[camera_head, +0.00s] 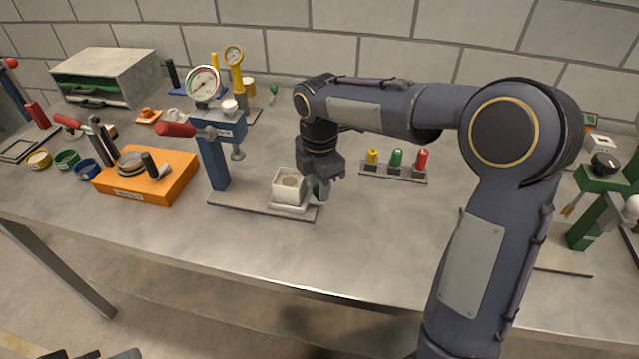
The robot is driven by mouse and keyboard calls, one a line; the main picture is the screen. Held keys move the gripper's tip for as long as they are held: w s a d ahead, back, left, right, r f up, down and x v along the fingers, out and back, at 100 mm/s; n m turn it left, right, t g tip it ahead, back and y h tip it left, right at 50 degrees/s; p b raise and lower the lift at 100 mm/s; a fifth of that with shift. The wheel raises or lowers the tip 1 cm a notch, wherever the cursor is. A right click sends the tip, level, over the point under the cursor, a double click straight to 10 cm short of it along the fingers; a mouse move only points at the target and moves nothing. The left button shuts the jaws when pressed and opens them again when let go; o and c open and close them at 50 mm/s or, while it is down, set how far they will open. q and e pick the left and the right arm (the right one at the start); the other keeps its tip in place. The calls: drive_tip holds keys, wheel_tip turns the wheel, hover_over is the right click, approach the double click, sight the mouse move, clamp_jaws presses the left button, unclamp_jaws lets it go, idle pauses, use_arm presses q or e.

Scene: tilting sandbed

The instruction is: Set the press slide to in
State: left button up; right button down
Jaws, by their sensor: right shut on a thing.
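The blue bench press (213,165) stands left of centre, with a round gauge on top, a red-handled lever and a ram (238,153) pointing down. Its flat base plate (245,207) reaches to the right. The press slide (290,207) is a pale carriage at the right end of this plate, bearing a white open box (287,186) with something brownish inside. It sits to the right of the ram, not under it. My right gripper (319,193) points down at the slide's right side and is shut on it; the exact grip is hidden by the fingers.
An orange block (148,178) with a clamp stands left of the press. A green device (600,180) is at far right. The bench front is clear.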

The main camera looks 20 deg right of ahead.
sight(284, 179)
drive_tip(key=w+a+p, duration=0.1)
drive_tip(key=a, duration=0.1)
drive_tip(key=w+a+p, duration=0.1)
drive_tip(key=w+a, duration=0.1)
drive_tip(key=w+a+p, duration=0.1)
drive_tip(key=a, duration=0.1)
drive_tip(key=shift+w+a+r, duration=0.1)
drive_tip(key=shift+w+a, duration=0.1)
drive_tip(key=c, duration=1.5)
unclamp_jaws()
drive_tip(key=shift+o, duration=0.2)
wheel_tip(284, 179, up, 8)
